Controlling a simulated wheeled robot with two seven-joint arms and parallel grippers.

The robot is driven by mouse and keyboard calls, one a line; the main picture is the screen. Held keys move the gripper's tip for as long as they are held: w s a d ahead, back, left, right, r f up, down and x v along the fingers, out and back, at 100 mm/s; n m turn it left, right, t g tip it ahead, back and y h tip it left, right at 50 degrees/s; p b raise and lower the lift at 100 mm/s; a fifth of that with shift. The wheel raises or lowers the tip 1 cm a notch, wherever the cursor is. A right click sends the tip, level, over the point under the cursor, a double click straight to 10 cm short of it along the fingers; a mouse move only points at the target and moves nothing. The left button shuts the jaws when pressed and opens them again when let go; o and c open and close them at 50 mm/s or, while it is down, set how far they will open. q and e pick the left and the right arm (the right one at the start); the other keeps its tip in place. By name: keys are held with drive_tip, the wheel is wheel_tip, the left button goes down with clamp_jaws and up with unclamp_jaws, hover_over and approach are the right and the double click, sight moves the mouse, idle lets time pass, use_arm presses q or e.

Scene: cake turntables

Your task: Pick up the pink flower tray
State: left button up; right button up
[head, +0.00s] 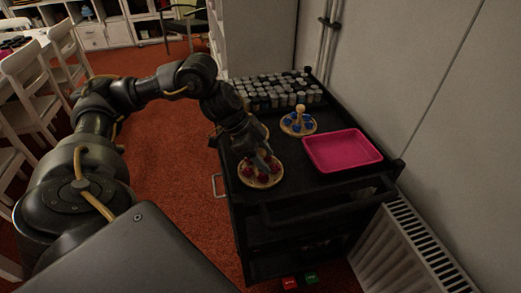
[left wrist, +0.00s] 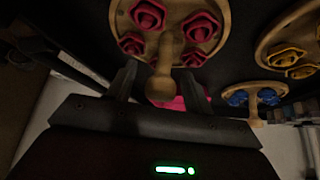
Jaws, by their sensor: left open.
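The pink flower tray, a round wooden tray (head: 262,185) with dark pink roses, sits near the front left corner of the black cart. In the left wrist view its wooden underside-toned disc (left wrist: 180,10) fills the top, and its knobbed centre handle (left wrist: 160,86) points toward me. My left gripper (head: 258,158) is just over this tray and hides part of it. In the left wrist view the gripper's two fingers (left wrist: 158,92) are apart, with the knob appearing between them. I cannot tell whether they touch it. My right gripper is not in view.
A wooden tray with blue flowers (head: 298,125) and a pink rectangular bin (head: 342,150) stand on the cart (head: 305,185). Several cylindrical jars (head: 275,94) fill its back. A yellow flower tray (left wrist: 270,52) shows in the wrist view. A radiator (head: 405,250) and wall are at right.

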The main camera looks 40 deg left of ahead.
use_arm(q)
clamp_jaws()
idle(0.3)
drive_tip(key=shift+r, duration=0.1)
